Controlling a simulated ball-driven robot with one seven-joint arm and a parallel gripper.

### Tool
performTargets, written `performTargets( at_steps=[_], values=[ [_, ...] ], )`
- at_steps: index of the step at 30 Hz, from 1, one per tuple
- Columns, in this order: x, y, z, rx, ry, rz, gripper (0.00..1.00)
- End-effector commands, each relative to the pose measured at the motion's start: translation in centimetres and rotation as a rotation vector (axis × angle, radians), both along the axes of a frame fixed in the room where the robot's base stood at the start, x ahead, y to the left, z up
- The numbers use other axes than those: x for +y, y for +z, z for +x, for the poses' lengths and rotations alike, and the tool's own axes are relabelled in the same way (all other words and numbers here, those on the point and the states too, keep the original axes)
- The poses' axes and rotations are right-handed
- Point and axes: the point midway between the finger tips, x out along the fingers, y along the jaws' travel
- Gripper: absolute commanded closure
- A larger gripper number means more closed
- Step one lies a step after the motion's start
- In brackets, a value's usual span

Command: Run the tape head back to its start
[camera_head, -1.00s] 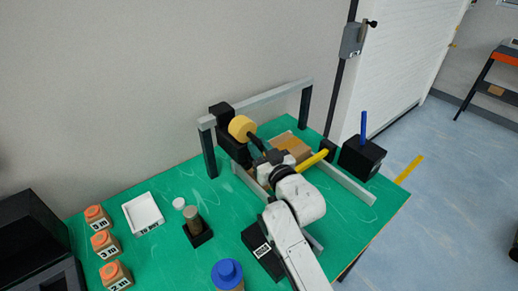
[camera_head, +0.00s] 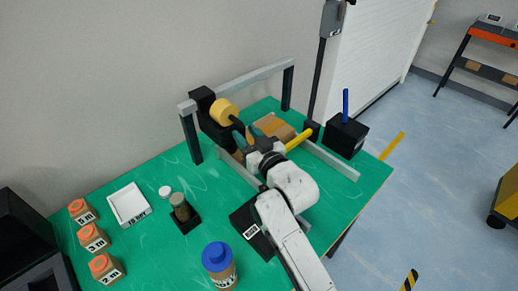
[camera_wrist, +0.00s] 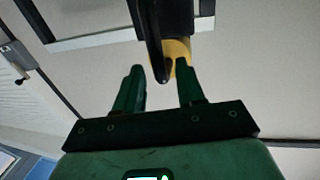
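The tape head (camera_head: 206,107) is a black block with a yellow roll (camera_head: 223,111), at the left end of the grey overhead rail (camera_head: 245,79). A dark handle (camera_head: 237,122) sticks out from it toward my gripper (camera_head: 257,128). In the wrist view the black handle (camera_wrist: 152,45) reaches down between the two green fingertips of my gripper (camera_wrist: 160,68), with the yellow roll (camera_wrist: 178,52) behind. The fingers stand apart and do not visibly clamp the handle. A cardboard box (camera_head: 273,127) lies under the rail, partly hidden by my arm.
Grey guide rails (camera_head: 331,162) and a yellow bar (camera_head: 300,138) lie right of my gripper. A black box with a blue rod (camera_head: 346,132) stands at the far right. A white tray (camera_head: 129,204), orange-topped blocks (camera_head: 93,238) and a blue-lidded jar (camera_head: 218,262) stand left and front.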

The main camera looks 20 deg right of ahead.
Motion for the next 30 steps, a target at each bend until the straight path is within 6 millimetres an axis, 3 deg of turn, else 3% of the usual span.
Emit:
performTargets(
  at_steps=[6, 13, 30],
  values=[
    [-0.5, -0.3, -4.2, 0.001, -0.001, 0.002, 0.61],
    [-0.9, -0.2, -7.4, 0.000, -0.001, 0.002, 0.61],
    [-1.0, 0.0, -8.2, 0.000, -0.001, 0.001, 0.61]
  ],
)
